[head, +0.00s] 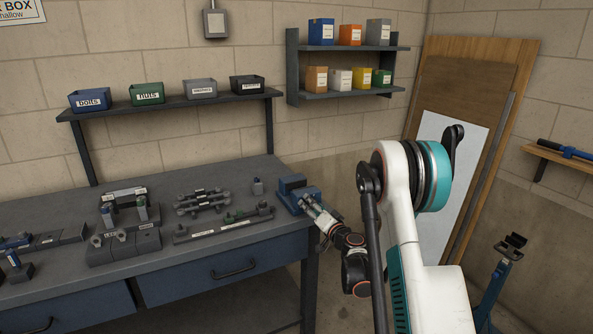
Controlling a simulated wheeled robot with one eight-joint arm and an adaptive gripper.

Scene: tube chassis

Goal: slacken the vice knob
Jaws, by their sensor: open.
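A small blue vice (291,183) stands at the right end of the grey workbench (160,262). My arm reaches down from the right, and my gripper (309,203) is at the right front side of the vice. It is open. I cannot tell whether its fingers touch the vice. The vice knob is not distinct; it is small in this view and my gripper covers that side.
Metal fixtures (203,201) and a rail (222,226) lie left of the vice. Bins labelled bolts (90,100) and nuts (147,94) sit on a shelf behind. A blue stand (500,275) is on the floor at right.

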